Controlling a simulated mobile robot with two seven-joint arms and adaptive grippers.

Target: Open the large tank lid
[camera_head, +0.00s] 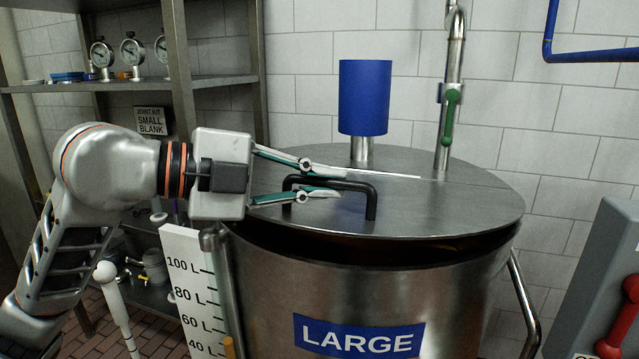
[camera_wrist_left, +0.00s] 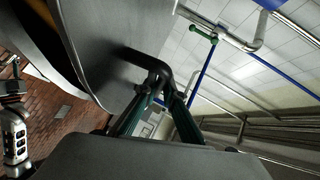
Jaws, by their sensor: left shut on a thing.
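The large tank (camera_head: 400,285) is a steel drum with a blue LARGE label (camera_head: 360,338). Its round steel lid (camera_head: 450,205) sits with its front edge above the tank rim, and a dark gap shows between them. A black bar handle (camera_head: 372,205) stands on the lid's front left part; it also shows in the left wrist view (camera_wrist_left: 150,62). My left gripper (camera_head: 325,182) comes in from the left and is shut on the handle. In the left wrist view its fingers (camera_wrist_left: 160,97) meet at the handle. My right gripper is not in view.
A blue cylinder (camera_head: 364,97) and a steel pipe with a green valve handle (camera_head: 450,115) stand at the lid's back. A shelf (camera_head: 130,84) with gauges is at left. A white level scale (camera_head: 190,285) stands by the tank. A grey box with a red handle (camera_head: 620,315) is at right.

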